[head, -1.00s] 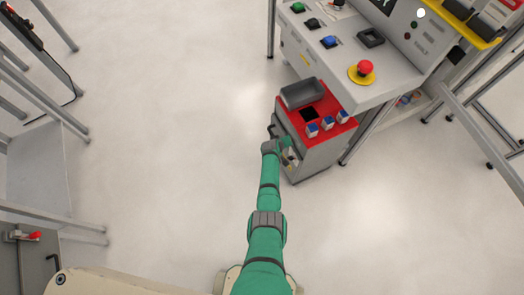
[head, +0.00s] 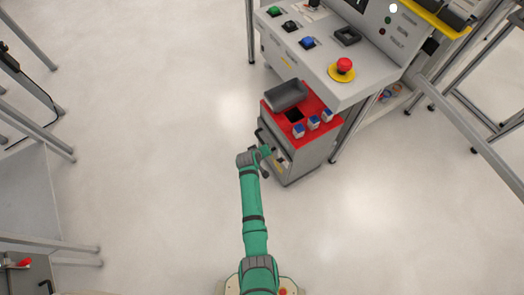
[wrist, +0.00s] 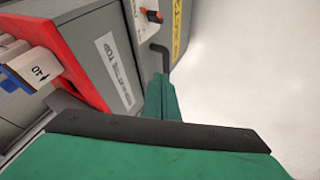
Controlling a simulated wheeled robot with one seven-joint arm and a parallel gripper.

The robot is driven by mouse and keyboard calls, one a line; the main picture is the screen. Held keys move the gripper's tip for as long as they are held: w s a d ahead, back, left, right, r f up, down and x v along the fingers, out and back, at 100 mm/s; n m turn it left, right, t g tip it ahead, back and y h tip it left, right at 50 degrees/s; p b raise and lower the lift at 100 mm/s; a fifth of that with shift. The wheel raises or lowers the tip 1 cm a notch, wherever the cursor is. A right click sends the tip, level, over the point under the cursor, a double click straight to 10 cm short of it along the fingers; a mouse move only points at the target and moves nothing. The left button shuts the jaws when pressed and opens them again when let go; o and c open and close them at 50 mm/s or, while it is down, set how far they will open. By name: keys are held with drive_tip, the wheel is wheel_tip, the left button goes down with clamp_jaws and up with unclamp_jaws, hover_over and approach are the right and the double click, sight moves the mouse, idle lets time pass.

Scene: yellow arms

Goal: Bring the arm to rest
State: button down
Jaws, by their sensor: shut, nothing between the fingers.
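My green arm (head: 252,210) reaches forward from the bottom of the head view. Its far end, with a grey joint, is at the front left of a grey cabinet (head: 297,165) with a red top. In the wrist view my gripper (wrist: 162,98) is shut and empty, with green fingers pointing away beside the cabinet's side. A dark bent handle (wrist: 162,52) shows just beyond the fingertips. I cannot tell whether they touch it. In the head view the fingers are too small to make out.
The red top carries a grey tray (head: 286,95) and several small blue-and-white blocks (head: 313,122). A control desk with a red emergency button (head: 344,65) stands behind it. Metal frames (head: 35,135) stand at the left. The floor (head: 160,130) between is clear.

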drive_tip(key=s+d+r+m+t+y, duration=0.1)
drive_tip(key=s+r+t, duration=0.15)
drive_tip(key=s, duration=1.05)
drive_tip(key=s+r+m+t+y, duration=0.15)
drive_tip(key=s+r, duration=0.25)
drive_tip(key=s, duration=1)
drive_tip(key=s+d+r+m+t, duration=0.1)
drive_tip(key=s+d+r+t, duration=0.1)
drive_tip(key=s+r, duration=0.6)
drive_tip(key=s+d+r+m+t, duration=0.1)
drive_tip(key=s+r, duration=0.7)
drive_tip(key=r, duration=1.1)
drive_tip(key=shift+s+d+r+m+t, duration=0.2)
drive_tip(key=shift+d+m+t, duration=0.15)
drive_tip(key=shift+m+t, duration=0.35)
drive_tip(key=shift+w+h, duration=0.1)
drive_tip(key=shift+h, duration=0.15)
